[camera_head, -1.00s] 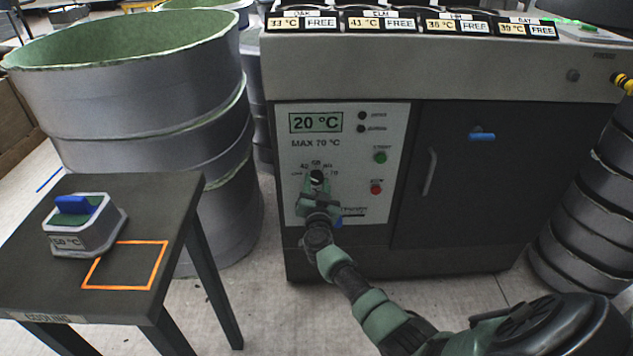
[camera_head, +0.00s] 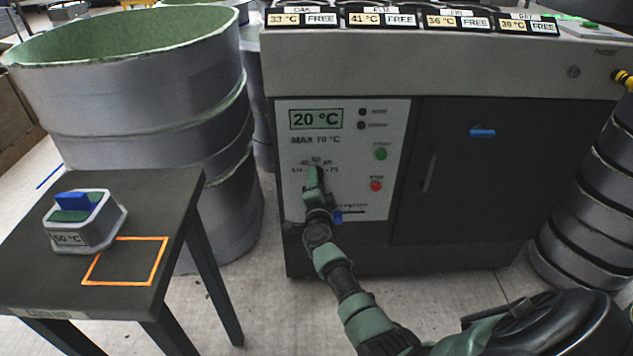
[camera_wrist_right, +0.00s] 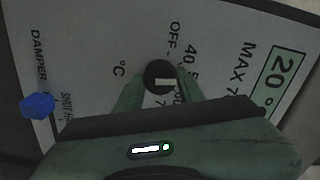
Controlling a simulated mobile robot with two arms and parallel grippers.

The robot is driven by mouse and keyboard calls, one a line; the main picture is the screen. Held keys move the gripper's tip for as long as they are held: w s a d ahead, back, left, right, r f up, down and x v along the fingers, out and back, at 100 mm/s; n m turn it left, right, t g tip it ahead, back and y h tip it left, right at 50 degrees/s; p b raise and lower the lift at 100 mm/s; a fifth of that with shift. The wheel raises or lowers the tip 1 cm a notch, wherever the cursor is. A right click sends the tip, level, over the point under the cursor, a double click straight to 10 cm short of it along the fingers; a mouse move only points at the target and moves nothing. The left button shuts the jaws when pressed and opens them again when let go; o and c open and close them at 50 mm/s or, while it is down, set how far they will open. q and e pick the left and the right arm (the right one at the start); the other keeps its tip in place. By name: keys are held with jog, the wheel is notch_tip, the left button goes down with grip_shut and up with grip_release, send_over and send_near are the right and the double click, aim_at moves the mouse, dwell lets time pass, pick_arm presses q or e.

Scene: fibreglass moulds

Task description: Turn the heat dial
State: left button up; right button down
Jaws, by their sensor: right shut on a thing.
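The heat dial (camera_wrist_right: 160,76) is a round black knob with a pale mark, on the white control panel (camera_head: 385,120) of the grey cabinet. The scale printed around it carries "OFF" and numbers. My right gripper (camera_head: 314,176) is at the dial. In the right wrist view its two green fingers (camera_wrist_right: 160,88) are closed on the dial, one on each side. In the head view the gripper hides most of the dial. The display (camera_head: 316,119) above reads 20 °C, with a MAX line under it. My left gripper is out of view.
A blue damper knob (camera_wrist_right: 37,105) sits low on the panel beside the dial. Green (camera_head: 381,154) and red (camera_head: 376,186) buttons are to its right.

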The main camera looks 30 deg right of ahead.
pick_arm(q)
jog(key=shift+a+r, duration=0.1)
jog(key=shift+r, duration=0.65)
pick_arm(e)
jog(key=shift+m, duration=1)
jog(key=c, duration=0.9)
grip_release()
jog(key=shift+s, duration=0.1)
pick_arm(q)
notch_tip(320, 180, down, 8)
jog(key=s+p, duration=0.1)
jog(key=p, duration=0.1)
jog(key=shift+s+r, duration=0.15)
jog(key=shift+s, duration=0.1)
pick_arm(e)
jog(key=v, duration=0.7)
jog(key=shift+s+a, duration=0.25)
